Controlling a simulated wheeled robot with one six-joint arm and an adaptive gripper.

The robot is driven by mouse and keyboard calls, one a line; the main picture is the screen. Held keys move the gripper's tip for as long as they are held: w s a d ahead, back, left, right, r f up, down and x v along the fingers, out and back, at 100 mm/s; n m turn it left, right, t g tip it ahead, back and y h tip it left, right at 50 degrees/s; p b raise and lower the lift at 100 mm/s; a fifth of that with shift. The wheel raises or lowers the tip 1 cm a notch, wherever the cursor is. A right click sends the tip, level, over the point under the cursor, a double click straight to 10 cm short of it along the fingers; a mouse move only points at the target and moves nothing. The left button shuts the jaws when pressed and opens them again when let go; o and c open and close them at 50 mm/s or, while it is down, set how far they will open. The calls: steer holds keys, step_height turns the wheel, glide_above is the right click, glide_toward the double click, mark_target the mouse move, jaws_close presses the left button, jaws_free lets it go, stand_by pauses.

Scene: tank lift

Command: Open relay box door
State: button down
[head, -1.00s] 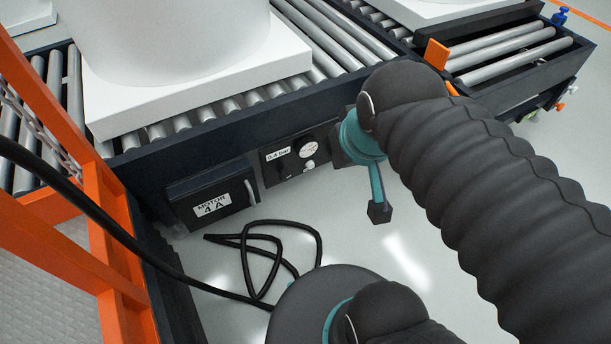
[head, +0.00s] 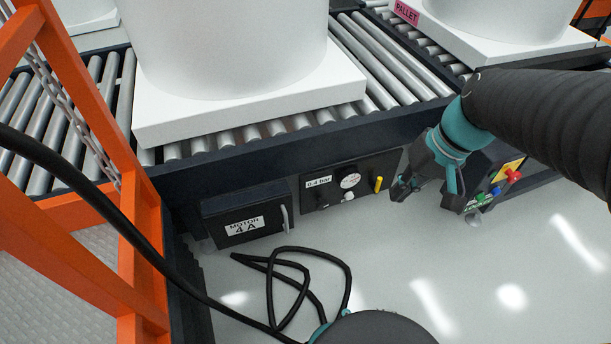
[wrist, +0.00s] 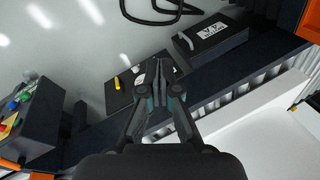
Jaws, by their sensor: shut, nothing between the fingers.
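The relay box (head: 245,219) is a dark box with a white "MOTOR 4 A" label, under the conveyor at centre left in the head view. Its door appears closed, with a light upright handle (head: 285,219) at its right edge. The box also shows at the upper right of the wrist view (wrist: 212,40). My gripper (head: 398,190) is to the right of the box, beyond the gauge panel, apart from the handle. In the wrist view my gripper (wrist: 158,66) is shut and empty, its fingertips overlapping the gauge panel.
The gauge panel (head: 330,196) carries a "0.4 bar" label, a dial and a yellow lever (head: 379,184). A control box (head: 494,187) with coloured buttons stands at right. A black cable (head: 272,290) lies on the floor. An orange frame (head: 110,180) stands at left. Floor right of the cable is clear.

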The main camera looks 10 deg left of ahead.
steer(key=w+a+f+n+g+y+b, duration=0.1)
steer(key=w+a+f+g+y, duration=0.35)
steer(key=f, duration=0.45)
steer(key=w+a+f+n+g+y+b, duration=0.1)
steer(key=w+a+f+y, duration=0.2)
steer(key=w+a+f, duration=0.4)
steer(key=w+a+f+m+t+y+b, duration=0.1)
steer(key=w+f+y, duration=0.2)
steer(key=f, duration=0.8)
steer(key=w+a+f+m+t+y+b, duration=0.1)
steer(key=w+a+f+y, duration=0.15)
steer(key=f, duration=0.95)
steer(key=x, duration=0.9)
steer(key=shift+s+a+r+y, duration=0.2)
steer(key=shift+s+r+y, duration=0.15)
steer(key=shift+r+y, duration=0.1)
steer(key=shift+s+d, duration=0.1)
steer(key=shift+s, duration=0.05)
